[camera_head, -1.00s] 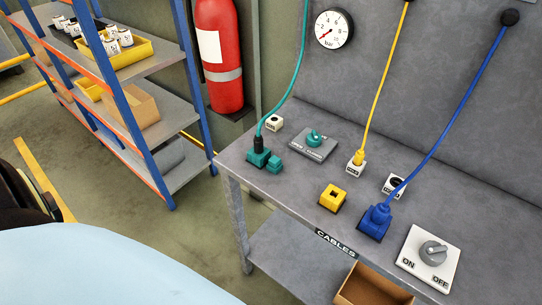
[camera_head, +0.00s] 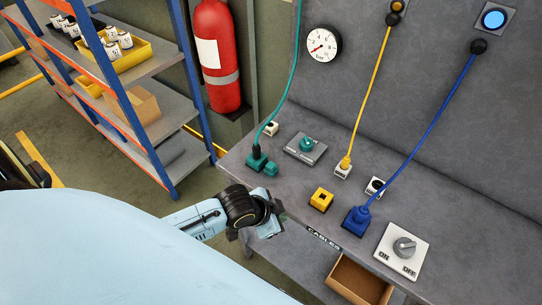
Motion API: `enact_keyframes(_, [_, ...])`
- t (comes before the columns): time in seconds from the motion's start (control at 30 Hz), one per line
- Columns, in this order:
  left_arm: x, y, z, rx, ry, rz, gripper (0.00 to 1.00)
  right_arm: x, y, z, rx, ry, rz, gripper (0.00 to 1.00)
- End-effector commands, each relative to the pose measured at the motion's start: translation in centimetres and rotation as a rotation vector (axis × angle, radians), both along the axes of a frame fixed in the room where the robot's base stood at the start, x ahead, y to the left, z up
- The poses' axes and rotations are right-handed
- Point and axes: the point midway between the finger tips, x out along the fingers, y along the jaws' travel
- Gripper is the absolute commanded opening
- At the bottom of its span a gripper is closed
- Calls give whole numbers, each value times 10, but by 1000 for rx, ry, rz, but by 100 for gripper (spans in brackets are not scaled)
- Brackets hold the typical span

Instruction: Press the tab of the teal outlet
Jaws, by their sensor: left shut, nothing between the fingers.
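The teal outlet (camera_head: 256,164) sits at the left end of the grey bench, with the black plug of a teal cable (camera_head: 284,92) standing in it. Its teal tab (camera_head: 271,169) sticks out on the right side. My left gripper (camera_head: 270,229) is at the bench's front edge, below the teal outlet in the picture and apart from it. Its fingers look shut and empty, though small and partly dark. My right gripper is not in view.
A teal knob plate (camera_head: 306,148), white sockets, the yellow outlet (camera_head: 321,199), the blue outlet (camera_head: 356,220) and an ON/OFF switch (camera_head: 402,250) stand on the bench. The yellow cable (camera_head: 366,95) ends in a white socket.

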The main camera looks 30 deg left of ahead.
Motion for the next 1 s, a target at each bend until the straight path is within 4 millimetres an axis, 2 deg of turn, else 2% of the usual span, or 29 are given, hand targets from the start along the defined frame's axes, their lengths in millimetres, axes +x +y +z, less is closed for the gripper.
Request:
enact_keyframes(0.03, [3,-6,25,-1,-22,-35,0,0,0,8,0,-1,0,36])
enact_keyframes(0.1, [3,-14,50,-2,-44,-83,0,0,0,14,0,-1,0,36])
enact_keyframes(0.23, [9,-26,98,9,-105,-210,0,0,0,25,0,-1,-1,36])
enact_keyframes(0.3, [17,-26,110,27,-141,-292,0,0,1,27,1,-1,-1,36])
enact_keyframes(0.47, [47,-2,114,80,-209,-417,0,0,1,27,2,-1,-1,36])
enact_keyframes(0.57, [68,26,120,120,-249,-464,0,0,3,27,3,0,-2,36])
enact_keyframes(0.7, [96,73,134,177,-301,-488,0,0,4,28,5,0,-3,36])
enact_keyframes(0.8, [106,96,142,200,-325,-487,0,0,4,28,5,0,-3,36])
enact_keyframes(1.0, [113,111,147,213,-339,-482,0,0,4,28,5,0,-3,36])
